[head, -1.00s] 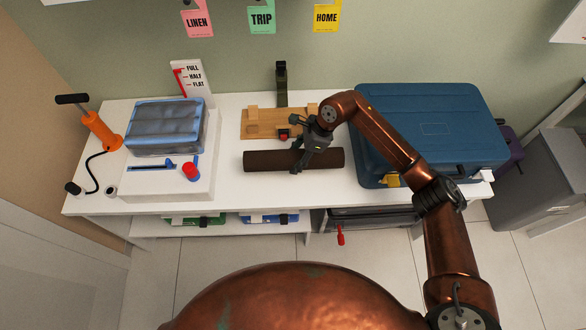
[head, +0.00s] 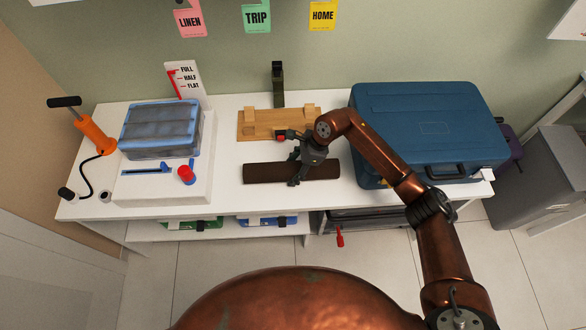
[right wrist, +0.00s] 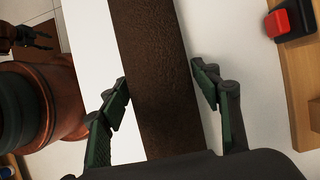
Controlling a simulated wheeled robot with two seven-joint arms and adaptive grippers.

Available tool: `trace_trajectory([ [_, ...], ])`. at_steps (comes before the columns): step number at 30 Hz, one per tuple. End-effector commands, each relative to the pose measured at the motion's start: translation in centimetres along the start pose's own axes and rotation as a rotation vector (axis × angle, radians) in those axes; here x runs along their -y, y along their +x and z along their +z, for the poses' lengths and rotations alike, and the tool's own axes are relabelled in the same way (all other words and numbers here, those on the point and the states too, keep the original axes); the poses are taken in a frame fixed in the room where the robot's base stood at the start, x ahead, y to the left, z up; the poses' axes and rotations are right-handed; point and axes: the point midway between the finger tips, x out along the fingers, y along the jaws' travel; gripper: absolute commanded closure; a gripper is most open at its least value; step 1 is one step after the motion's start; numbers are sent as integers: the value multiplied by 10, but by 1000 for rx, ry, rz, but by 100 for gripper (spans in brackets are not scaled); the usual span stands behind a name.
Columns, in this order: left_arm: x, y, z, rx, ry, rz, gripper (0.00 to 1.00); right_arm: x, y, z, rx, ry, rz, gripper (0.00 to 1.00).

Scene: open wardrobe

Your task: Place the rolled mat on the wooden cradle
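The rolled mat (head: 270,173) is a dark brown cylinder lying crosswise on the white table, in front of the wooden cradle. The cradle (head: 256,128) is a light wood board with raised blocks, and no mat is on it. My right gripper (head: 294,182) is over the right half of the mat. In the right wrist view its fingers (right wrist: 160,78) are apart, one on each side of the mat (right wrist: 152,55), with a gap visible at the right finger. My left gripper (right wrist: 46,40) appears small at the upper left of the right wrist view, fingers apart and empty; the head view does not show it.
A blue case (head: 425,125) stands right of the mat, close to my right arm. A red-topped dark block (head: 281,138) is at the cradle's front edge. A white unit with a clear-topped box (head: 160,130) and an orange pump (head: 95,134) stand left. Table between is clear.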

Motion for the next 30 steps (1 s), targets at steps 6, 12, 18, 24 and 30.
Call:
trace_trajectory([
  [6,0,0,1,1,0,0,60,0,0,0,0,0,0,32],
  [12,0,-1,1,2,0,0,60,0,-2,1,1,-1,-1,32],
  [18,0,-7,-1,-2,0,0,60,1,-25,2,-2,-1,-5,32],
  [24,1,-14,-4,-8,0,-1,60,1,-69,2,-3,-1,-4,32],
  [30,1,-19,-6,-11,0,-2,60,0,-104,2,-1,-1,-3,32],
])
